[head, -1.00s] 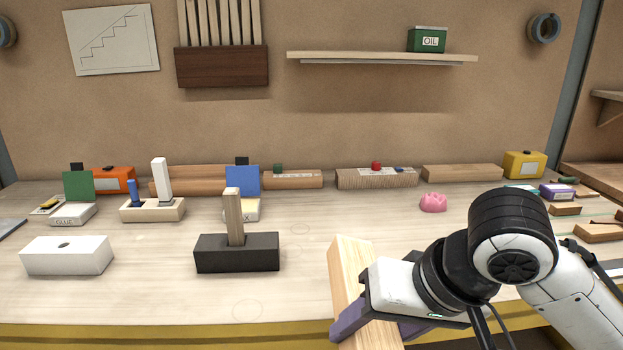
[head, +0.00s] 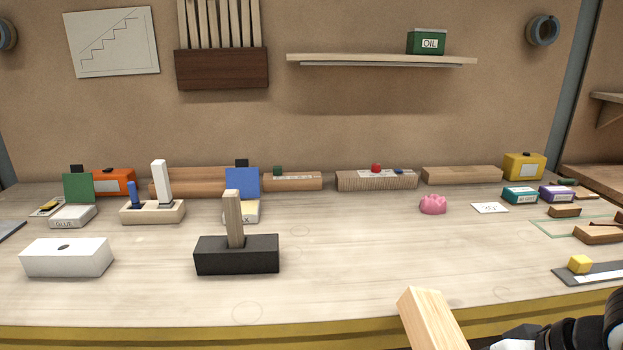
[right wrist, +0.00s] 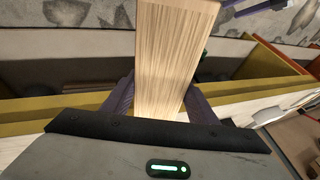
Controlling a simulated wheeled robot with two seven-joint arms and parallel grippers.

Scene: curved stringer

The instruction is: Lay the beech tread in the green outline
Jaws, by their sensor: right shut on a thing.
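The beech tread (head: 432,322) is a pale wooden board at the bottom of the head view, off the front edge of the bench. In the right wrist view the tread (right wrist: 172,55) stands between the purple fingers of my right gripper (right wrist: 160,100), which is shut on it. In the head view only part of my right arm shows at the bottom right corner, and the fingers are out of sight. The green outline (head: 541,228) is a thin line on the bench at the right, partly cut off by the picture edge. My left gripper is not in view.
A wooden block (head: 598,235) lies over the outline's right part. A white card (head: 489,208) and a pink object (head: 433,204) are to the left. The bench middle right is clear.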

